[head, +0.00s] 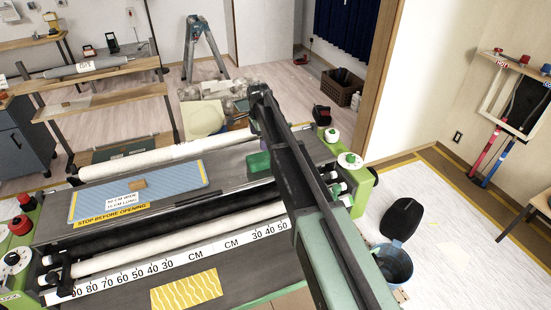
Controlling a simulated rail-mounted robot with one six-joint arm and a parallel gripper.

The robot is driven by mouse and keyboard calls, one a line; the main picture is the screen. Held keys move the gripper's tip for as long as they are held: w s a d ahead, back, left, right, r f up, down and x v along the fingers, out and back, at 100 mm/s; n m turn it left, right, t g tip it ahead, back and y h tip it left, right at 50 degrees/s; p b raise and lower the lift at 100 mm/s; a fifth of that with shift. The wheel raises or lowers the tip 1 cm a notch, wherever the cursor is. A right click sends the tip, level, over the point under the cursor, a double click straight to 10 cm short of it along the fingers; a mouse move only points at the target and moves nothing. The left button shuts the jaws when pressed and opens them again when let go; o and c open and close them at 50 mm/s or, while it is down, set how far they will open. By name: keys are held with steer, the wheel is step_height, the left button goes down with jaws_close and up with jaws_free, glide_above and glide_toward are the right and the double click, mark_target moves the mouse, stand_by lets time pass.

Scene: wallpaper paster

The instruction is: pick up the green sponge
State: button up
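A green sponge (258,161), a small block, lies on the dark grey bed of the wallpaper paster (232,160), right of the blue mat. My arm crosses the view from the lower right up to the middle, and its dark links pass just right of the sponge. They cover the bed there and may hide part of the sponge's right side. I cannot make out my gripper's fingers.
A blue mat (190,182) with a small tan block (137,184) lies left of the sponge. White rollers (165,157) border the bed. A yellow patterned piece (187,291) lies in front. A blue bucket (393,265) stands on the floor at right.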

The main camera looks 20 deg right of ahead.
mark_target(261, 157)
steer(key=shift+a, duration=0.3)
steer(key=f+b, duration=1.1)
steer(key=shift+d+f, duration=0.15)
steer(key=shift+d, duration=0.15)
steer(key=shift+r, duration=0.25)
steer(key=shift+c, duration=0.3)
steer(key=c, duration=0.9)
steer(key=shift+c, duration=0.2)
step_height(261, 157, up, 20)
steer(key=p, duration=2)
